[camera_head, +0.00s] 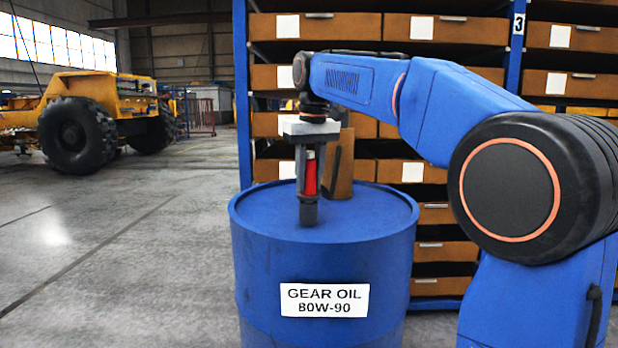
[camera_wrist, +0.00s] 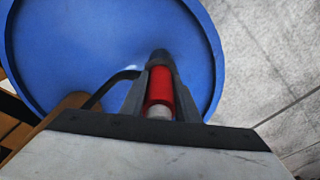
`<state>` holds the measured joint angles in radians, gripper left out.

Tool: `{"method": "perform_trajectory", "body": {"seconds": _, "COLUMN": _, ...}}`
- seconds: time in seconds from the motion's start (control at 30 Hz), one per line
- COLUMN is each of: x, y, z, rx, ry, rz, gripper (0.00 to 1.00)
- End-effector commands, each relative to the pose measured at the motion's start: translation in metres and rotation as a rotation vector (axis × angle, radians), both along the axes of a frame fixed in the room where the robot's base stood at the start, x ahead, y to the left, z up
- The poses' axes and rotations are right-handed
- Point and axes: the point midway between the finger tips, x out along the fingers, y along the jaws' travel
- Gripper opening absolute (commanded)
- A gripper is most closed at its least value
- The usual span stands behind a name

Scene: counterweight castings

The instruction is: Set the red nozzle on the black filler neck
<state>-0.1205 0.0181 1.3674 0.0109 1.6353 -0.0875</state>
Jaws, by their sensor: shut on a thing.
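The red nozzle (camera_head: 310,178) is held upright between the grey fingers of my gripper (camera_head: 308,190), over the top of a blue drum. The wrist view also shows the red nozzle (camera_wrist: 159,87) between the fingers (camera_wrist: 160,78), with a pale end on the near side. The black filler neck (camera_head: 308,213) stands on the drum top directly below the nozzle; a dark round part, likely the neck (camera_wrist: 162,58), shows just beyond it in the wrist view. The nozzle's lower end lies at or very near the neck; the fingers hide whether they touch.
The blue drum (camera_head: 325,265) is labelled GEAR OIL 80W-90. A brown upright object (camera_head: 341,170) with a dark strap or handle stands behind my gripper, close to it. Shelves of brown boxes (camera_head: 445,30) stand behind. A yellow vehicle (camera_head: 90,115) is far left; the floor at left is clear.

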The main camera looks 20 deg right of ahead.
Motion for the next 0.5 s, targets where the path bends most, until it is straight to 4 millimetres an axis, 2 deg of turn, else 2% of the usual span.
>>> {"method": "perform_trajectory", "body": {"seconds": 0.47, "x": -0.0003, "y": -0.0001, "z": -0.0087, "rx": 0.000, "ry": -0.001, "rz": 0.000, "gripper": 0.12}}
{"method": "perform_trajectory", "body": {"seconds": 0.5, "x": -0.0003, "y": -0.0001, "z": -0.0090, "rx": 0.000, "ry": -0.001, "rz": 0.000, "gripper": 0.31}}
